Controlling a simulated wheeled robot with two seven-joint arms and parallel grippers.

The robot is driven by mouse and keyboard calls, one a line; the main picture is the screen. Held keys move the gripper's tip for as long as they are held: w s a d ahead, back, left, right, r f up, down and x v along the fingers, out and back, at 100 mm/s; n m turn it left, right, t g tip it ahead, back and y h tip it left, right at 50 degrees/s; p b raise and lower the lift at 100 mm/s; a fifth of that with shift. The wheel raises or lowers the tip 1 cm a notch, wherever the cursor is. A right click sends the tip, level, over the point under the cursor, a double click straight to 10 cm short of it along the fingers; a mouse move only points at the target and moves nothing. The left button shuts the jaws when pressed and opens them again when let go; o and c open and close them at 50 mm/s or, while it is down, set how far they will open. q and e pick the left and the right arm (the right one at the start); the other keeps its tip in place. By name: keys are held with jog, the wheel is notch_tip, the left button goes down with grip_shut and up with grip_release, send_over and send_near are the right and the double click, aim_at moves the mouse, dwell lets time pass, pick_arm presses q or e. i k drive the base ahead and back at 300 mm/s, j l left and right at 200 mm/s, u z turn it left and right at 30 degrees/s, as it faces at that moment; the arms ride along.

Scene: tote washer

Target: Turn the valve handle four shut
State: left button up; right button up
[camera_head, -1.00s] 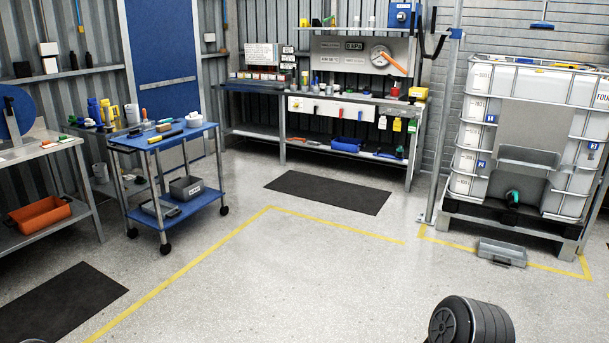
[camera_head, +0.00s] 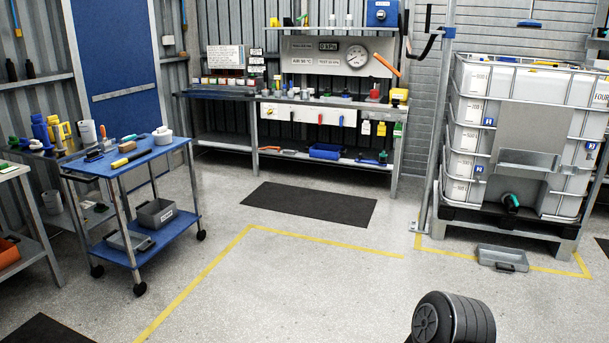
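A white caged tank (camera_head: 578,86) stands at the right, with a label (camera_head: 601,97) at its upper right edge that seems to read "FOUR", partly cut off. A black outlet valve (camera_head: 505,199) with a small teal handle (camera_head: 513,202) sits low on its front. The handle is too small to tell its exact angle. An orange lever (camera_head: 387,65) shows at the back, right of a round gauge (camera_head: 357,56); I cannot tell what it belongs to. Neither of my grippers is in view.
A grey tray (camera_head: 502,257) lies on the floor before the tank. A steel post (camera_head: 438,130) stands left of it. A blue two-shelf cart (camera_head: 150,156) is at left, a workbench (camera_head: 395,152) at the back. The floor inside the yellow line (camera_head: 335,243) is open.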

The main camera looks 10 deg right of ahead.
aim_at(513, 197)
jog(key=i+l+z, duration=0.1)
jog(key=i+z, duration=0.6)
jog(key=i, duration=0.25)
jog(key=i+j+z, duration=0.15)
jog(key=i+z, duration=0.35)
jog(key=i, duration=0.35)
jog(key=i+z, duration=0.15)
jog(key=i, duration=0.4)
jog(key=i+z, duration=0.2)
jog(key=i, duration=0.3)
jog(key=i+j+z, duration=0.15)
jog(key=i, duration=0.35)
jog(key=i+j+z, duration=0.15)
jog(key=i+j, duration=0.15)
jog(key=i, duration=0.2)
jog(key=i+z, duration=0.25)
jog(key=i, duration=0.2)
jog(key=i+l, duration=0.35)
jog(key=i+l+z, duration=0.1)
jog(key=i+l, duration=0.25)
jog(key=i, duration=0.2)
jog(key=i+l, duration=0.35)
jog(key=i+l+z, duration=0.1)
jog(key=i+l, duration=0.2)
jog(key=i, duration=0.3)
jog(key=i+l, duration=0.3)
jog(key=i, duration=0.15)
